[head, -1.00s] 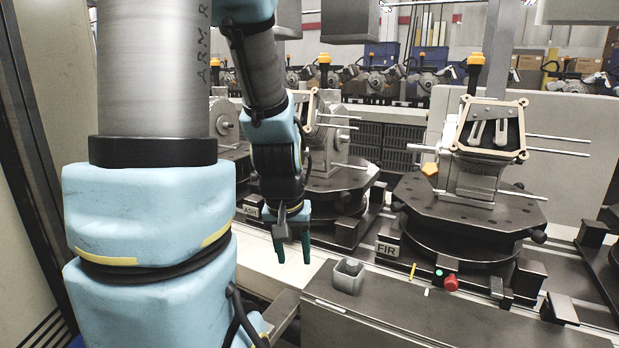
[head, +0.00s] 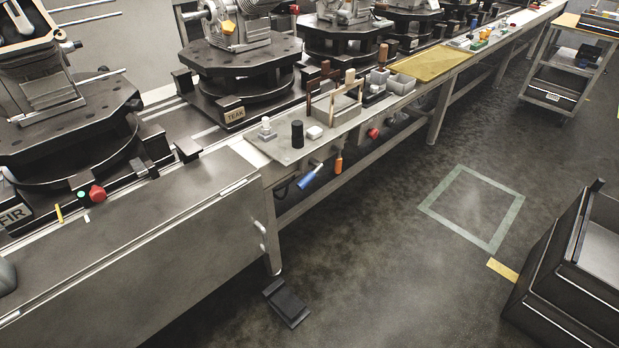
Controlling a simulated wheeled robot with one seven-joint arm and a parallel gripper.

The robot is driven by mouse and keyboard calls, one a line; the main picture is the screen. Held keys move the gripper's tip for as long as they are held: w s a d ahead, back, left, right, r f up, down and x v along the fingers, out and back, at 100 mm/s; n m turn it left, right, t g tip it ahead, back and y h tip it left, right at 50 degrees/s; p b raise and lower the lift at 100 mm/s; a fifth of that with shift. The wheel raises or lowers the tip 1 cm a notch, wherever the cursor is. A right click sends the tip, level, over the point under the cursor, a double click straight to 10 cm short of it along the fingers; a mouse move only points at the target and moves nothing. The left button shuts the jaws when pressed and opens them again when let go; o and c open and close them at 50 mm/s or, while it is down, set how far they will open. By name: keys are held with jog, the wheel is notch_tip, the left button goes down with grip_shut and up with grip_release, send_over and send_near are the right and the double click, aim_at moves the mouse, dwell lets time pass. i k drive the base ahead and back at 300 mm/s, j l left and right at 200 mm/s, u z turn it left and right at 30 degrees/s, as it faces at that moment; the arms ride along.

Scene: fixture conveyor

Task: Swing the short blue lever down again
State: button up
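A short blue lever (head: 309,178) is on the front side of the bench, below the tray's front edge. It slants down and to the left from its upper end. An orange-handled lever (head: 339,163) hangs close to its right, nearly straight down. Both are small in the head view, so the blue lever's mount is hard to make out.
A grey tray (head: 284,152) with small items lies above the levers. A dark cabinet (head: 150,250) stands left, with a black pedal (head: 287,302) on the floor. Dark bins (head: 560,260) stand right. The floor in front of the bench is mostly clear.

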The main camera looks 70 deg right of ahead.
aim_at(310, 177)
jog(key=z, duration=2.25)
jog(key=i+l+u, duration=0.65)
jog(key=l, duration=0.3)
jog(key=i+j, duration=0.05)
jog(key=i, duration=0.05)
